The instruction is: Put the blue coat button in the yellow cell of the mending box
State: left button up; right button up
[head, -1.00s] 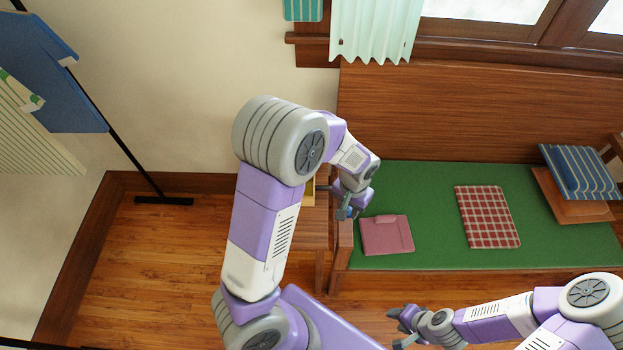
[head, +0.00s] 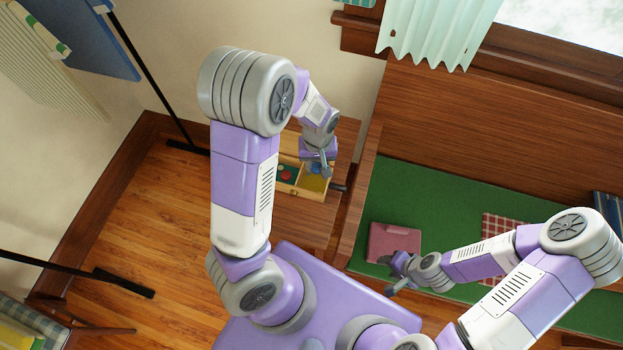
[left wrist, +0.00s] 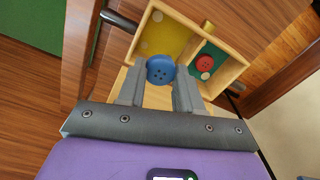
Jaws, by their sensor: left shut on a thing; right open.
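The blue coat button (left wrist: 160,70) is held between the fingertips of my left gripper (left wrist: 159,88) in the left wrist view. The wooden mending box (head: 289,190) stands on a small wooden table. Its yellow cell (left wrist: 163,36) lies just beyond the button in the left wrist view, and the cell also shows in the head view (head: 314,184). The button overlaps the cell's near edge in the picture; its height above the box is unclear. The green cell (left wrist: 216,52) holds a red button (left wrist: 205,63) and a small pale one. My right gripper (head: 387,276) is open and empty.
The small table (head: 298,217) has bare wood in front of the box. A dark handle-like thing (left wrist: 118,20) sticks out beside the box. The bench with green seat (head: 430,190) stands to the right, holding a pink folded item (head: 392,242) near my right gripper.

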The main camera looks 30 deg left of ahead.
pick_arm(q)
jog(key=n+b, duration=0.1)
jog(key=b, duration=0.1)
send_over(313, 185)
notch_tip(313, 185, down, 6)
jog(key=shift+r, duration=0.1)
jog(key=shift+w+f+b, duration=0.15)
jog(key=shift+f+b, duration=0.85)
jog(key=shift+f, duration=1.15)
jog(key=o, duration=0.5)
jog(key=shift+f, duration=0.2)
jog(key=shift+o, duration=1.1)
jog(key=shift+r, duration=0.1)
